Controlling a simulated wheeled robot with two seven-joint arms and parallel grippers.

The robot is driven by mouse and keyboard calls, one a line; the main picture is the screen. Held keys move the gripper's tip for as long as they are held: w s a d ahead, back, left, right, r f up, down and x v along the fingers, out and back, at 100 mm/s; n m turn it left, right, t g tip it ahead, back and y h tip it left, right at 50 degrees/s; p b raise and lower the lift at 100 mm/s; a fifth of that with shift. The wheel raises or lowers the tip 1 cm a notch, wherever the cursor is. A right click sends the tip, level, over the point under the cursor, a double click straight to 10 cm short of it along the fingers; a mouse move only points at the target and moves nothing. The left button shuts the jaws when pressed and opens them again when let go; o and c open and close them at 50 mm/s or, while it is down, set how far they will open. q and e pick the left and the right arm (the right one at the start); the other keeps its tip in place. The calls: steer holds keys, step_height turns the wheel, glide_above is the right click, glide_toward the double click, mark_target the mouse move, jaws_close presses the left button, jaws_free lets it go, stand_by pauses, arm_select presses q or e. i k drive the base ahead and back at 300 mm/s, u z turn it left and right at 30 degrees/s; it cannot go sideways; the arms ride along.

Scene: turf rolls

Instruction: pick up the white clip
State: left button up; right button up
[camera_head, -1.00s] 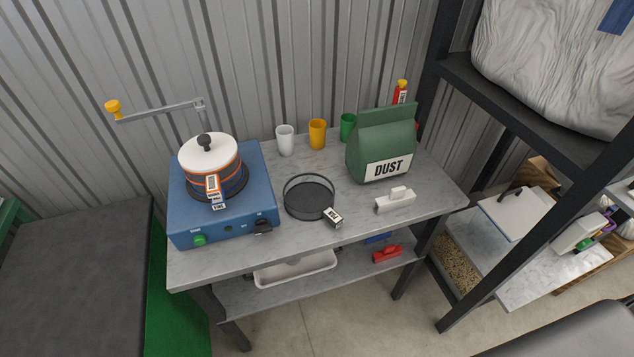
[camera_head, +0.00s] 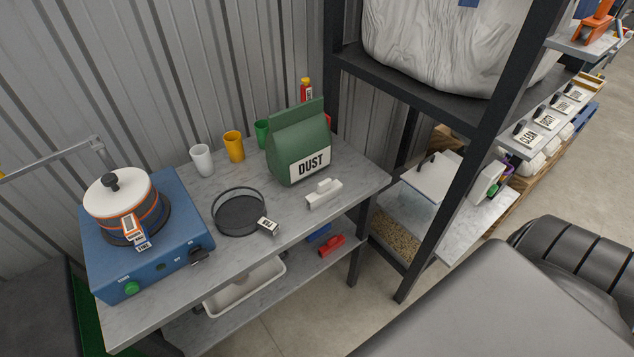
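The white clip (camera_head: 324,194) lies on the grey worktable (camera_head: 285,222), near its right front edge. It is a low white bar with a raised grip on top. It lies in front of the green bag (camera_head: 298,142) labelled DUST, with a small gap between them. Nothing covers it. Neither of my grippers shows in the head view.
A round black sieve (camera_head: 240,213) with a labelled tag is left of the clip. A blue machine (camera_head: 150,262) carries a white-lidded pot (camera_head: 120,196). White (camera_head: 202,160), yellow (camera_head: 234,146) and green cups stand at the back. A dark rack post (camera_head: 452,195) rises at right.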

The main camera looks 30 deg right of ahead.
mark_target(327, 189)
steer(key=u, duration=2.2)
steer(key=k, duration=2.2)
steer(key=z, duration=2.8)
steer(key=i, duration=0.5)
steer(key=u, duration=0.1)
